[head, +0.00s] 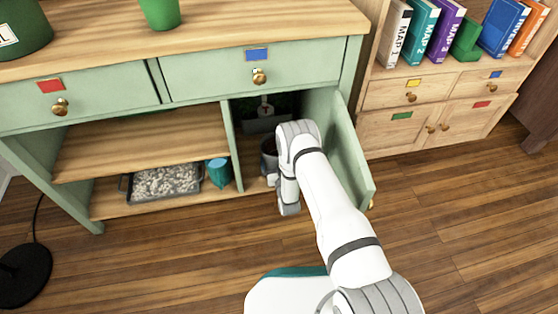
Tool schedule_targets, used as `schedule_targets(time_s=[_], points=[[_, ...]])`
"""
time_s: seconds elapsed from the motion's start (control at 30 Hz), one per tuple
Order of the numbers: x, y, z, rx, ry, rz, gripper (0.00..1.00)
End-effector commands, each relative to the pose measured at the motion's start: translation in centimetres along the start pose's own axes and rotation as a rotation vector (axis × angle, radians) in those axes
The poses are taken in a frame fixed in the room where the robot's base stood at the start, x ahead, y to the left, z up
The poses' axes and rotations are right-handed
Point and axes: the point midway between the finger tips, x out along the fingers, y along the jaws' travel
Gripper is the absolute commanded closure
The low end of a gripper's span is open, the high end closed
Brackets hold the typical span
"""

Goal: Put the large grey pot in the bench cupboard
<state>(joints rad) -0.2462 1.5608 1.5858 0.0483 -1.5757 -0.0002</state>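The green bench has an open cupboard (284,107) at its lower right, with its door (349,150) swung out to the right. A grey pot (268,148) shows inside the cupboard opening, partly hidden by my wrist; its base is hard to make out. My gripper (272,179) is at the cupboard mouth, close to the pot. My wrist hides most of it, so I cannot see its fingers or whether it touches the pot.
A dark planter with a white tag (265,112) sits deeper in the cupboard. The open door stands close to my arm's right. The wooden floor in front is mostly clear.

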Motion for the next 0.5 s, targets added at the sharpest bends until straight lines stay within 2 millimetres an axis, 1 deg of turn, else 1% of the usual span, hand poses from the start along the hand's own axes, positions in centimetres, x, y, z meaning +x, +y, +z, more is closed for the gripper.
schedule_targets(time_s=[0.13, 0.17, 0.27, 0.5], points=[[0.0, 0.0, -0.4, 0.000, 0.001, 0.000, 0.00], [-0.2, 0.0, -0.5, 0.000, -0.001, 0.000, 0.00], [-1.8, 0.0, -0.6, 0.000, -0.004, -0.001, 0.00], [-7.1, -0.1, -0.7, 0.000, -0.006, -0.002, 0.00]])
